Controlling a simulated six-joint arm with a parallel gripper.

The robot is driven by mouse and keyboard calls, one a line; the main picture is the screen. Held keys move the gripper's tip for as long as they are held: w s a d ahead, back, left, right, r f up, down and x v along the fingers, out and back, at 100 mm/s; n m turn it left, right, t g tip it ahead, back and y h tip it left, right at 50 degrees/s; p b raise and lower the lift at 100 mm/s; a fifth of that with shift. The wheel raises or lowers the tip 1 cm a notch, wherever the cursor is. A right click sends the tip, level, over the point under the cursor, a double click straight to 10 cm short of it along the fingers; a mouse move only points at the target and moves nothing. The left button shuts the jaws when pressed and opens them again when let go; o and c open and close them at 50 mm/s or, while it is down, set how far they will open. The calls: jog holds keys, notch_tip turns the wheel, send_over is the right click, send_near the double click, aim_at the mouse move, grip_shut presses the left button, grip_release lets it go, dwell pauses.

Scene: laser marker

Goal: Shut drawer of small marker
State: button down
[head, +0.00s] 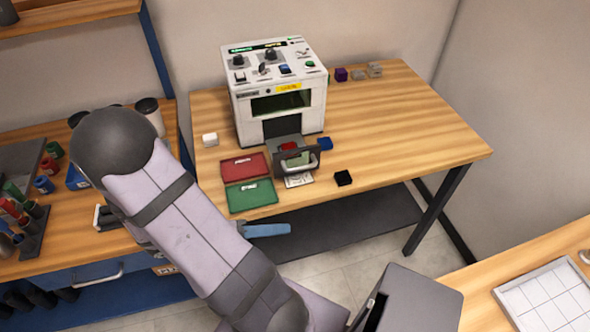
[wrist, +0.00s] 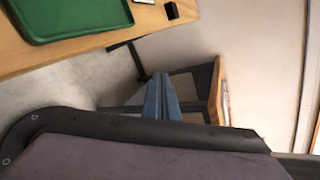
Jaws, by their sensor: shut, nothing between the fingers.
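The small marker (head: 277,105) is a white box machine with knobs on top, standing on the wooden table. Its drawer (head: 298,160) is pulled out at the front, with a dark front plate and a handle. A red block (head: 288,147) shows in the drawer. My gripper (head: 290,229) has blue fingers, shut and empty. In the head view it appears just off the table's front edge, left of and nearer than the drawer, touching nothing visible. In the wrist view my shut fingers (wrist: 162,80) point away over the floor; the drawer is not seen there.
A red tray (head: 240,167) and a green tray (head: 248,195) lie left of the drawer; the green one also shows in the wrist view (wrist: 75,22). A blue block (head: 325,143) and a black block (head: 343,178) lie to the right.

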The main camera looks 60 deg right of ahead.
jog(key=w+d+r+n+h, duration=0.1)
jog(key=w+r+n+h, duration=0.3)
jog(key=n, duration=0.6)
jog(key=shift+r+n+h, duration=0.3)
jog(key=shift+r+h, duration=0.2)
jog(key=shift+r, duration=0.65)
jog(key=shift+s+d, duration=0.1)
jog(key=shift+d, duration=0.1)
jog(key=s+d, duration=0.1)
jog(key=d, duration=0.2)
jog(key=s+d, duration=0.1)
jog(key=d, duration=0.3)
jog(key=d+f, duration=0.1)
jog(key=d, duration=0.2)
jog(key=shift+s+d+f, duration=0.1)
jog(key=shift+s+d, duration=0.15)
jog(key=shift+s, duration=0.15)
jog(key=shift+w+d+f, duration=0.1)
jog(key=shift+w+d, duration=0.2)
jog(key=shift+d, duration=0.05)
jog(key=w+d+p, duration=0.3)
jog(key=w+d, duration=0.6)
jog(key=w, duration=0.1)
jog(key=shift+d, duration=0.4)
jog(key=shift+w+d, duration=0.1)
jog(key=shift+w, duration=0.05)
